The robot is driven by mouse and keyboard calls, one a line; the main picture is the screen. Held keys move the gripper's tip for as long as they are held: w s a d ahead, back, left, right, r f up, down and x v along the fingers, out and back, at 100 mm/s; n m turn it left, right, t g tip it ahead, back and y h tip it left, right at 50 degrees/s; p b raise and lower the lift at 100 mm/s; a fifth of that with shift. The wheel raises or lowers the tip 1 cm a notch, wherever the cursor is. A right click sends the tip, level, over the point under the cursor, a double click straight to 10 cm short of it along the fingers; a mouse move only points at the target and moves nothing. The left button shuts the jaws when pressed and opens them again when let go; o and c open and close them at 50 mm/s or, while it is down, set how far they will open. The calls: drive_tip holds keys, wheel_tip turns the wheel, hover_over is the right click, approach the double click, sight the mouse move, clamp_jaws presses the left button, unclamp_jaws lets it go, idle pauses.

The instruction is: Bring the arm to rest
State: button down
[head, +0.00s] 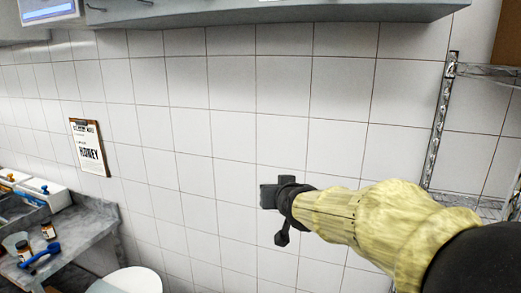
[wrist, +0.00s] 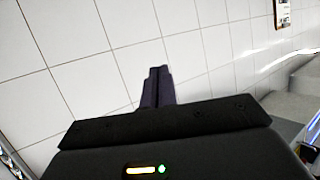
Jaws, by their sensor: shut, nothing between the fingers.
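My arm, in a pale yellow sleeve, reaches in from the right of the head view. My gripper (head: 268,195) is at its end, held in the air in front of the white tiled wall (head: 230,130). In the wrist view, the two dark fingers of my gripper (wrist: 157,72) lie together, shut and empty. Nothing touches them.
A grey counter (head: 88,232) at lower left holds small jars, a blue tool (head: 38,257) and white containers. A clipboard reading HONEY (head: 89,147) hangs on the wall. A metal shelf rack (head: 440,120) stands at right. A grey cabinet (head: 270,12) is overhead.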

drive_tip(key=s+d+f+g+b, duration=0.1)
drive_tip(key=s+d+f+g, duration=0.2)
drive_tip(key=s+f, duration=0.5)
drive_tip(key=s+d+f+g+h, duration=0.1)
drive_tip(key=s+d+f+g, duration=0.3)
drive_tip(key=s+f, duration=0.4)
drive_tip(key=s+d+f+m+g+h+b, duration=0.1)
drive_tip(key=s+d+f+g, duration=0.3)
drive_tip(key=s+f, duration=0.4)
drive_tip(key=x, duration=0.3)
drive_tip(key=shift+s+f+b, duration=0.3)
drive_tip(key=shift+f+b, duration=0.05)
drive_tip(key=shift+f, duration=0.1)
drive_tip(key=c, duration=2.2)
unclamp_jaws()
